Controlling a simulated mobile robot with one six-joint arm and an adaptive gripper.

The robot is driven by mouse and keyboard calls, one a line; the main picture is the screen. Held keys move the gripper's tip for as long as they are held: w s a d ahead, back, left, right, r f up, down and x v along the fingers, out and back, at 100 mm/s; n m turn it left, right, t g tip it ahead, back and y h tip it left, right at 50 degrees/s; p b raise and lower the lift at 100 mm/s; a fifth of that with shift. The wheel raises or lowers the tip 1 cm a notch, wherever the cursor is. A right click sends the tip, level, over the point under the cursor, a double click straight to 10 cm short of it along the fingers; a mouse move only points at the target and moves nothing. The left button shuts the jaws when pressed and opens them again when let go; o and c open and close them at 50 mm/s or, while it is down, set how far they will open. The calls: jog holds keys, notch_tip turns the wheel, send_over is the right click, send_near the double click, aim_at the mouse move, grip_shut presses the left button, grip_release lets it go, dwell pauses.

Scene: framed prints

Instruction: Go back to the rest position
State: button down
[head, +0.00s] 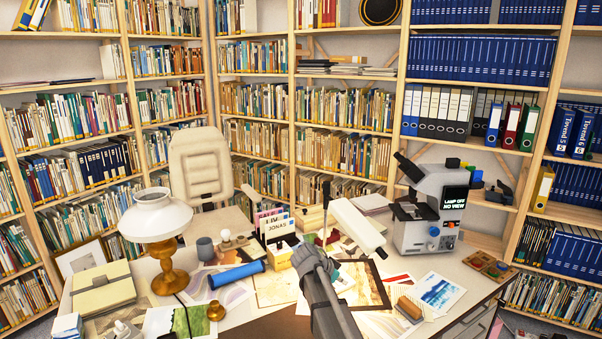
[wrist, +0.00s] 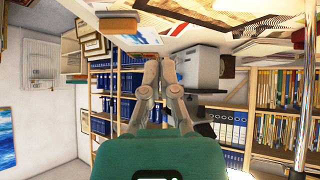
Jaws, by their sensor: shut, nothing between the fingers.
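My gripper (head: 308,258) is over the middle of the desk in the head view, with my arm coming up from the bottom edge. In the wrist view its two fingers (wrist: 168,60) are together at the tips, with nothing between them. The wrist picture is turned over, with the desk (wrist: 190,35) at the top. How far the fingertips are above the desk is hard to tell.
A microscope (head: 430,215) stands right of my gripper, and a white elongated box-like part (head: 357,228) is close by. A lamp (head: 155,222) stands at the left. Prints, a blue cylinder (head: 236,275) and small items crowd the desk. Bookshelves and a chair (head: 200,165) are behind.

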jog(key=s+d+f+n+g+y, duration=0.1)
jog(key=s+f+n+y, duration=0.2)
jog(key=s, duration=0.5)
jog(key=s+d+f+n+g+y, duration=0.1)
jog(key=s+d+n+y, duration=0.1)
jog(key=s+n, duration=0.5)
jog(key=s+d+f+n+g+y, duration=0.1)
jog(key=s+f+n+y, duration=0.15)
jog(key=s, duration=0.75)
notch_tip(320, 180, down, 9)
jog(key=s+g+b, duration=0.1)
jog(key=s+b, duration=0.2)
jog(key=b, duration=0.7)
notch_tip(320, 180, up, 17)
jog(key=p, duration=1.7)
jog(key=shift+w+m, duration=0.25)
jog(key=shift+m, duration=0.1)
